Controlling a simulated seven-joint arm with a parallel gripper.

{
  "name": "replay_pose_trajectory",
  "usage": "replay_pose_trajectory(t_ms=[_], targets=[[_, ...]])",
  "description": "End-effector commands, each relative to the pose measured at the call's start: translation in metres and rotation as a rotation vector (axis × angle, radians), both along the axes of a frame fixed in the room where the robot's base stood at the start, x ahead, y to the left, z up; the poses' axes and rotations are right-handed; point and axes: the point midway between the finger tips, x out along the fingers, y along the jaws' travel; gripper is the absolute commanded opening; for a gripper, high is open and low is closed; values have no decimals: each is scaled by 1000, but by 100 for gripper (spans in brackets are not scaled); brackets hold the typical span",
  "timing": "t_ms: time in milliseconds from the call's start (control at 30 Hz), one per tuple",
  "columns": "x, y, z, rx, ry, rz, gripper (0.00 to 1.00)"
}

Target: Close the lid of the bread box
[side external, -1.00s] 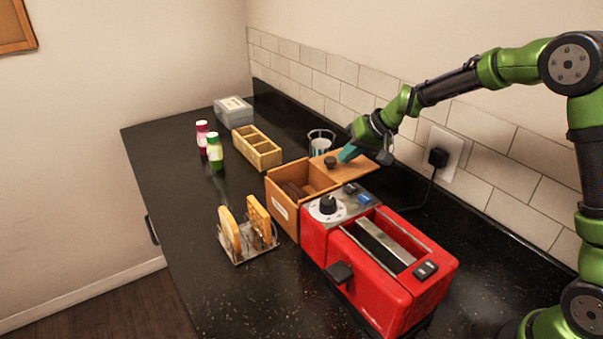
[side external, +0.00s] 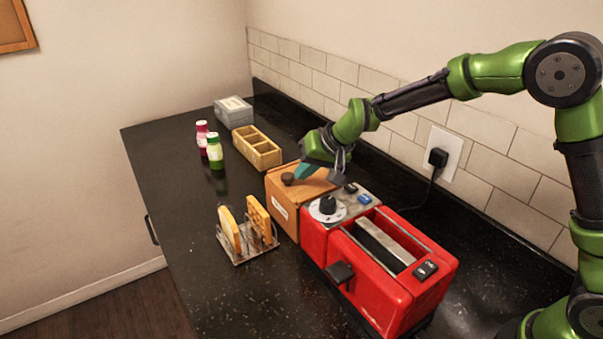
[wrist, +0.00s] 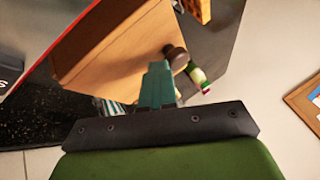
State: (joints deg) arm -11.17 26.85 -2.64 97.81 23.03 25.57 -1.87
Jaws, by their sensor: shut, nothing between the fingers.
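The bread box (side external: 283,211) is a wooden box beside the red toaster in the side view. Its lid (side external: 311,184) now lies over the top of the box, with a dark round knob (side external: 288,179) near the front edge. I cannot tell whether the lid sits fully flush. My gripper (side external: 304,171) is shut and empty, its teal fingertips at the lid just behind the knob. In the wrist view the fingers (wrist: 158,84) are together over the wooden lid (wrist: 115,45), beside the knob (wrist: 176,58). Whether they touch the lid is unclear.
The red toaster (side external: 385,285) stands close against the box. A rack with toast (side external: 247,245) is in front. A wooden divided tray (side external: 257,148), two bottles (side external: 214,151) and a grey box (side external: 233,111) are farther back. The tiled wall (side external: 345,78) runs behind.

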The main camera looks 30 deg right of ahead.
Motion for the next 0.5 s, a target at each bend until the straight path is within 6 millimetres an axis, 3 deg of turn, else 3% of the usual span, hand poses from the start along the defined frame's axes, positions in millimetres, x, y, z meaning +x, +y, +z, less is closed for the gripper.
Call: replay_pose_trajectory(t_ms=[333,500], targets=[[-1,8,0,7,-1,12,0],[-6,-7,1,7,-1,5,0]])
